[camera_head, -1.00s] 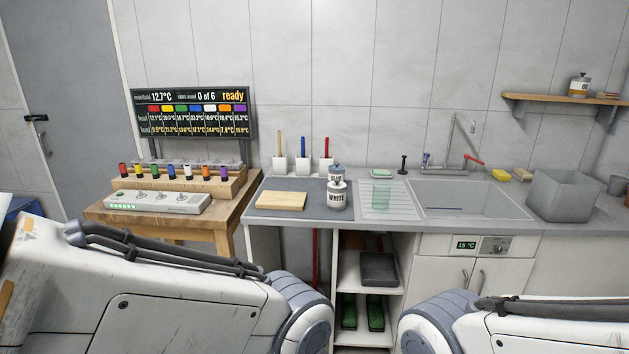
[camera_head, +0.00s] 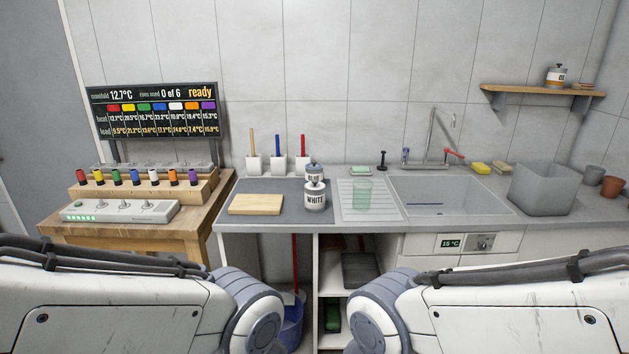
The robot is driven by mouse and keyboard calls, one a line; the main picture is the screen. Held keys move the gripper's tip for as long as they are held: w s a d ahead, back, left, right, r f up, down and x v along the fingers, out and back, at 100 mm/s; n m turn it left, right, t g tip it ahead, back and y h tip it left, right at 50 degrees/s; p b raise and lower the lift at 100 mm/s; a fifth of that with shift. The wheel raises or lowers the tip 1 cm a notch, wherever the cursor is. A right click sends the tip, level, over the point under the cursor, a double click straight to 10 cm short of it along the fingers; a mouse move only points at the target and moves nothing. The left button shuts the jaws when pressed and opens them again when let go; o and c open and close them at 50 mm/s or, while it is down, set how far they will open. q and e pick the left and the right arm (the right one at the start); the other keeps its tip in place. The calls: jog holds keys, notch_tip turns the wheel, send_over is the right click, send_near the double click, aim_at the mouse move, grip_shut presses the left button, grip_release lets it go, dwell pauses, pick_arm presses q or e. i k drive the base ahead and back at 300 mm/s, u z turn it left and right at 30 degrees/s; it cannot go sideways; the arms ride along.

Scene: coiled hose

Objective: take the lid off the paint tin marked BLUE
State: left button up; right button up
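The paint tin marked BLUE (camera_head: 314,176) is small and white with a blue-grey lid (camera_head: 314,166). It appears to stand upright on top of, or just behind, a tin marked WHITE (camera_head: 315,199); I cannot tell which. Both are on the dark mat (camera_head: 275,212) at the right end of the left counter section. The lid looks seated on the BLUE tin. My two arms cross the bottom of the head view, well in front of the counter. Neither gripper is in view.
A wooden board (camera_head: 256,204) lies left of the tins. A green translucent cup (camera_head: 362,194) stands on the drainer to their right, beside the sink (camera_head: 445,198). Brush holders (camera_head: 278,164) stand behind. A wooden table (camera_head: 190,228) with a display board (camera_head: 155,110) is at left.

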aim_at(313, 166)
jog(key=i, duration=2.3)
jog(key=u, duration=0.55)
